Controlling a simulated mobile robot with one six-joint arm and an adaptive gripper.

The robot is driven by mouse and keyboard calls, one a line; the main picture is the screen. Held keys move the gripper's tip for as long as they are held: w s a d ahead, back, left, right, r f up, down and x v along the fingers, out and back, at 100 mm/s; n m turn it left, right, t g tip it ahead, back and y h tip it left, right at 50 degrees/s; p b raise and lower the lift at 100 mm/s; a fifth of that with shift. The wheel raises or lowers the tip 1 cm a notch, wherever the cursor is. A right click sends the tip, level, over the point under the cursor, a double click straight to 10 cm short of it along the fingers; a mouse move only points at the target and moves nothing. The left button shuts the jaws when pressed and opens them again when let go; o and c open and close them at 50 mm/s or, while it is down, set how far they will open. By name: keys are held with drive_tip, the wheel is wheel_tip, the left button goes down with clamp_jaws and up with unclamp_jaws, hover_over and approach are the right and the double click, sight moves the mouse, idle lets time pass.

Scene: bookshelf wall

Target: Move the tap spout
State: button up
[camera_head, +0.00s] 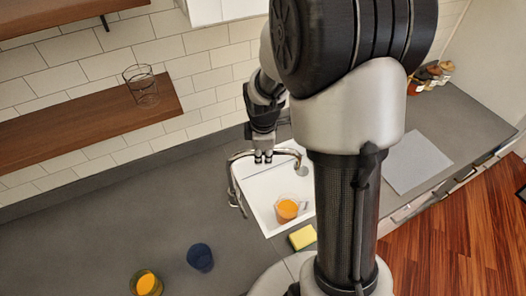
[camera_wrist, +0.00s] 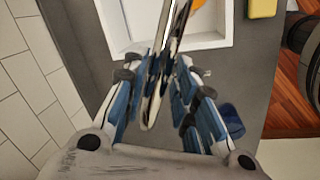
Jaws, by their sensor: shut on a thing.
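The tap spout (camera_head: 236,178) is a thin curved chrome pipe. It rises at the left edge of the white sink (camera_head: 268,215) and arches over the basin. My gripper (camera_head: 263,157) reaches down onto the upper part of the spout. In the wrist view the spout (camera_wrist: 152,105) runs between the blue-padded fingers of my gripper (camera_wrist: 158,82), which are shut on it. The exact contact is partly hidden by the fingers.
A dark blue cup (camera_head: 200,257) and another orange glass (camera_head: 147,283) stand on the grey counter. A wooden shelf (camera_head: 80,128) holds an empty glass (camera_head: 141,86).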

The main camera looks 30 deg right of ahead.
clamp_jaws()
drive_tip(key=shift+w+d+r+n+p, duration=0.1)
drive_tip(key=shift+w+d+n+p, duration=0.2)
drive_tip(key=shift+w+n, duration=0.3)
drive_tip(key=shift+w+d+n+y+b, duration=0.15)
drive_tip(key=shift+w+n+y+b, duration=0.15)
drive_tip(key=shift+w+n, duration=0.55)
drive_tip(key=shift+w+d+n+y+b, duration=0.1)
drive_tip(key=shift+w+n+y+b, duration=0.2)
drive_tip(key=shift+w+n, duration=0.55)
drive_tip(key=shift+s, duration=0.1)
drive_tip(key=o, duration=0.8)
unclamp_jaws()
drive_tip(key=shift+c, duration=0.2)
